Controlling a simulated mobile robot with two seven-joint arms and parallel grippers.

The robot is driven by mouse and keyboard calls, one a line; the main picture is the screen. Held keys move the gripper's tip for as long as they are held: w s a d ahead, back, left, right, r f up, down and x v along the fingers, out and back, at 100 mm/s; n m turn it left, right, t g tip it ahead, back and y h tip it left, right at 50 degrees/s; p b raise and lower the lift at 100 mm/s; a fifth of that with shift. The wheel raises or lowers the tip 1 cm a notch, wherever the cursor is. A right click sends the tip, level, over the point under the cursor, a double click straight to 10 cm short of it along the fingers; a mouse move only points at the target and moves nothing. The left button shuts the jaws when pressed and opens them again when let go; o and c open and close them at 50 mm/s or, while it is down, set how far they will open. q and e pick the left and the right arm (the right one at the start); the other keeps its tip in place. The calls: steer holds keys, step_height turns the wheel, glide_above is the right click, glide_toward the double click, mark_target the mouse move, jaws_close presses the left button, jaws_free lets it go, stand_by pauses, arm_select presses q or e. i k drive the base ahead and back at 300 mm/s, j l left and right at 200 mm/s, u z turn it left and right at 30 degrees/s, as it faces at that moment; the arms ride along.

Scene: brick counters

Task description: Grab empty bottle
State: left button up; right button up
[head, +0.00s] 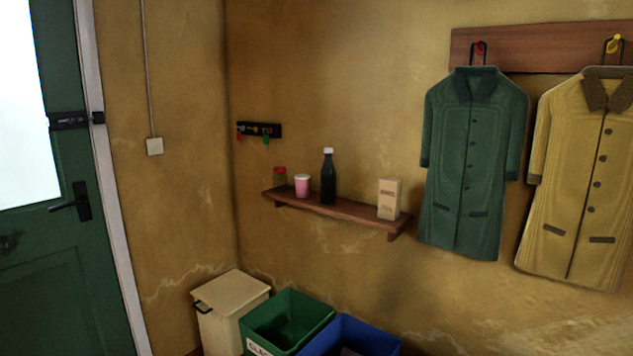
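A dark bottle (328,178) with a white cap stands upright on a wooden wall shelf (345,210). I cannot tell from here whether it is empty. To its left on the shelf are a pink cup with a pale lid (302,186) and a small brownish jar with a red lid (280,177). A beige carton (389,199) stands near the shelf's right end. Neither of my grippers is in view.
Below the shelf stand a cream lidded bin (228,304), an open green bin (306,308) and an open blue bin (345,325). A green coat (474,165) and a yellow coat (582,180) hang at right. A green door (70,270) is at left.

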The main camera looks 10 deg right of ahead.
mark_target(327, 173)
steer(key=i+j, duration=0.2)
steer(key=j, duration=0.15)
steer(key=i+j+z, duration=0.1)
steer(key=j, duration=0.2)
steer(key=i+j, duration=0.25)
steer(key=j, duration=0.15)
steer(key=i+j+z, duration=0.1)
steer(key=j, duration=0.25)
steer(key=i+j, duration=0.25)
steer(key=i+j+z, duration=0.1)
steer(key=i+j, duration=0.6)
steer(key=j, duration=0.2)
steer(key=l+z, duration=0.05)
